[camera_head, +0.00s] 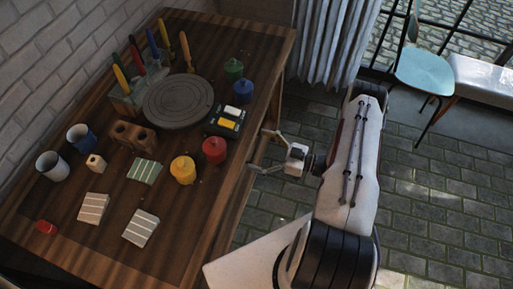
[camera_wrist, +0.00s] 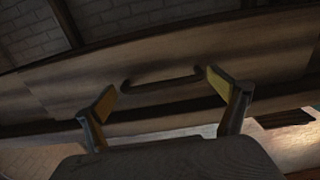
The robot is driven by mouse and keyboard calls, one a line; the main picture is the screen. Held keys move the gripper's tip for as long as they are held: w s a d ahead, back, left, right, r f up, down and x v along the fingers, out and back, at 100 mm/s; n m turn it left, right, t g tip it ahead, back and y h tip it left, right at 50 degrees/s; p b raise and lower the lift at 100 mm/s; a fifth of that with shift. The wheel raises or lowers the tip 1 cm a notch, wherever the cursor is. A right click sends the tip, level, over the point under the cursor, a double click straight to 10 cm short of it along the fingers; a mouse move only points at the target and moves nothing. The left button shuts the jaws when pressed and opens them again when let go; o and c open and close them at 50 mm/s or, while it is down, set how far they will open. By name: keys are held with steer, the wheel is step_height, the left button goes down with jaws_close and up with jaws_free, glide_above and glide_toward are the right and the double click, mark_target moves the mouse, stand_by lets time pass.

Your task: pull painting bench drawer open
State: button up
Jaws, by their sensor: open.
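The wooden painting bench (camera_head: 185,222) fills the left half of the head view. Its drawer front (camera_wrist: 185,60) shows in the wrist view as a wide wooden panel, with a dark bar handle (camera_wrist: 161,79) near its middle. The drawer looks closed, though the view is dark. My gripper (camera_head: 260,151) is at the bench's right side, below the top's edge. In the wrist view my gripper (camera_wrist: 161,91) has its two yellow-padded fingers spread wide, one toward each end of the handle. Nothing is between them, and I cannot tell whether they touch the handle.
On the bench top stand a round grey turntable (camera_head: 178,101), a red pot (camera_head: 215,150), a yellow pot (camera_head: 183,169), a blue pot (camera_head: 243,91), a green pot (camera_head: 233,69) and cups. Stone floor (camera_head: 420,215) is open to the right; a blue chair (camera_head: 424,70) stands farther back.

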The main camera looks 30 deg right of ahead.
steer(key=shift+w+a, duration=0.2)
steer(key=c, duration=1.3)
steer(key=shift+o, duration=0.2)
steer(key=v, duration=2.4)
steer(key=shift+d+r, duration=0.15)
steer(key=shift+d, duration=0.1)
steer(key=o, duration=1.3)
steer(key=shift+c, duration=0.2)
steer(key=shift+s, duration=0.1)
steer(key=shift+s, duration=0.1)
steer(key=v, duration=1.2)
